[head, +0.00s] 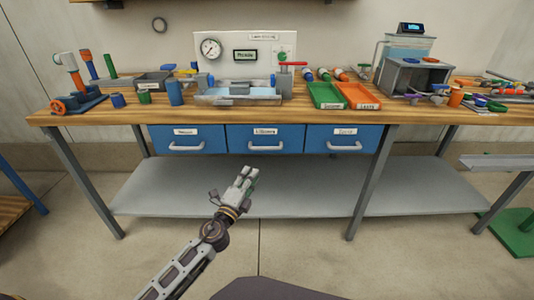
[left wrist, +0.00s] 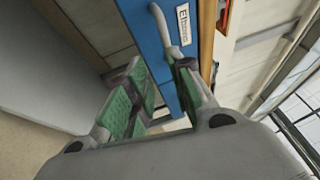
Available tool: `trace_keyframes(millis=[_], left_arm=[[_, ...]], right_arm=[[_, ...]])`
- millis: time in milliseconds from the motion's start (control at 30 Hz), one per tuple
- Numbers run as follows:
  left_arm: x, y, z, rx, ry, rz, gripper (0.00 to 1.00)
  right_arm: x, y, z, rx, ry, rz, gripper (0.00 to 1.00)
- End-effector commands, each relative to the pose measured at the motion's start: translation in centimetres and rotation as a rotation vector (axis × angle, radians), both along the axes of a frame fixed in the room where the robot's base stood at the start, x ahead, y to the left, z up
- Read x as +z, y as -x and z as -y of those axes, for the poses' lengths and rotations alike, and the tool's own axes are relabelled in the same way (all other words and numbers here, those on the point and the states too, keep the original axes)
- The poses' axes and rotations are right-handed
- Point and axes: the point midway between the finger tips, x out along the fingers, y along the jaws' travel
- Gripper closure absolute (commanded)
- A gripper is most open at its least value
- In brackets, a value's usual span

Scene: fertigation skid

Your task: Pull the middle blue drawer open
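The middle blue drawer (head: 240,133) is shut under the bench top, with a white label and a pale bar handle (head: 265,147). In the left wrist view, the drawer front (left wrist: 150,45) and the handle (left wrist: 167,28) lie just beyond my fingertips. My left gripper (head: 247,173) is below and slightly left of the handle, apart from it. In the left wrist view its green-padded fingers (left wrist: 160,72) are spread with nothing between them. My right gripper is not in view.
Closed blue drawers flank it on the left (head: 160,140) and right (head: 315,140). A grey lower shelf (head: 160,190) spans between the bench legs. The wooden bench top (head: 330,115) carries trays, a gauge panel and fittings. The floor in front is clear.

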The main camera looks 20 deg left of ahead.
Motion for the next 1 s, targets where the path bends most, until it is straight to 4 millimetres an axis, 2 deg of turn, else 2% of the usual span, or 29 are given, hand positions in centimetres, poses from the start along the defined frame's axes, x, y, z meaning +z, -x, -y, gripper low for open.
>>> trace_keyframes(millis=[200, 567, 1000], left_arm=[[1.0, 0.2, 0.3, -0.004, -0.018, 0.028, 0.77], [1.0, 0.1, 0.3, -0.004, -0.017, 0.027, 0.77], [1.4, -1.8, 0.5, -0.004, -0.017, 0.027, 0.77]], right_arm=[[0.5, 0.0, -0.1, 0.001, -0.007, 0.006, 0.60], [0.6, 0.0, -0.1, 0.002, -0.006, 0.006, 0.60], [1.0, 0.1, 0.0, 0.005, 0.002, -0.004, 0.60]])
